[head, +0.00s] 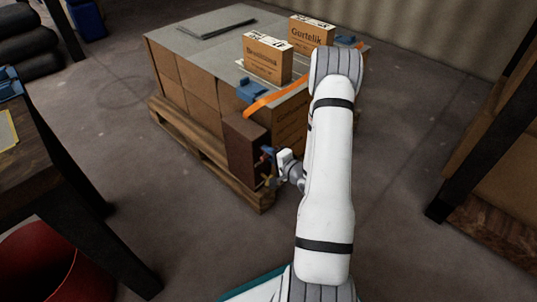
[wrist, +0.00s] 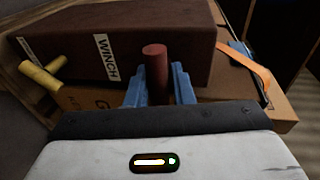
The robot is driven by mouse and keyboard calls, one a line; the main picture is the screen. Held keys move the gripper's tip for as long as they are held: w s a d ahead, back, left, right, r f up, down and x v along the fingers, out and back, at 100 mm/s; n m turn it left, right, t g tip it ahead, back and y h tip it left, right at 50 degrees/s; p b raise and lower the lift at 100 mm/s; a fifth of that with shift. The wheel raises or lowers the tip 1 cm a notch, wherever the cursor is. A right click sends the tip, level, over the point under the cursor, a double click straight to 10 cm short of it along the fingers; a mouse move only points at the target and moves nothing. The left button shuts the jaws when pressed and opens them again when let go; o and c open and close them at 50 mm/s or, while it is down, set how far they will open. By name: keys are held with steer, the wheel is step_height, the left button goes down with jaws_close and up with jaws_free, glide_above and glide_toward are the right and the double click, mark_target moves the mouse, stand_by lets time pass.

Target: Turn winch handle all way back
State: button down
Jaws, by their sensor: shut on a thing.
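The winch is a dark brown box (head: 245,150) at the near corner of the loaded pallet. In the wrist view the winch box (wrist: 150,35) carries a white label reading WINCH. A dark red upright cylindrical grip, apparently the winch handle (wrist: 155,65), stands in front of the box. My gripper (wrist: 159,88) has its blue fingers on either side of this grip and is shut on it. In the head view my gripper (head: 268,158) is at the winch's right face, and the handle is too small to make out there. A yellow cylindrical grip (wrist: 40,76) sticks out left of it.
Cartons (head: 268,58) stand on the grey top of the pallet load (head: 180,45). An orange strap (head: 275,99) runs over its edge. A dark table (head: 55,170) and red bin (head: 45,265) are at left, a rack (head: 480,120) at right. Open floor (head: 400,250) lies between.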

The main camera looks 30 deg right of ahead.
steer(key=c, duration=1.3)
jaws_free()
steer(key=p+v, duration=0.2)
steer(key=v, duration=0.5)
steer(key=shift+s, duration=0.35)
steer(key=shift+r, duration=0.15)
steer(key=a+r+n+g+y+p, duration=0.35)
steer(key=a+r+p, duration=0.2)
steer(key=r, duration=0.45)
steer(key=a+r+n+g+y+p, duration=0.2)
steer(key=a+r+y+p, duration=0.25)
steer(key=a+r, duration=0.4)
steer(key=s+a+r+n+g+p, duration=0.3)
steer(key=s+a+r+g+p, duration=0.15)
steer(key=r, duration=0.45)
steer(key=s+a+r+n+g+p, duration=0.3)
steer(key=s+r+g+p, duration=0.15)
steer(key=r, duration=0.35)
steer(key=s+d+r+n+h+p, duration=0.1)
steer(key=s+r+h+p, duration=0.2)
steer(key=r, duration=0.5)
steer(key=s+d+r+n+t+h+p, duration=0.1)
steer(key=s+d+r+h+p, duration=0.1)
steer(key=r+p, duration=0.6)
steer(key=s+d+r+n+h+p, duration=0.1)
steer(key=s+r+h+p, duration=0.3)
steer(key=r, duration=0.6)
steer(key=shift+d+r+t+h+p, duration=0.15)
steer(key=shift+t+h+p, duration=0.2)
steer(key=shift+h+p, duration=0.9)
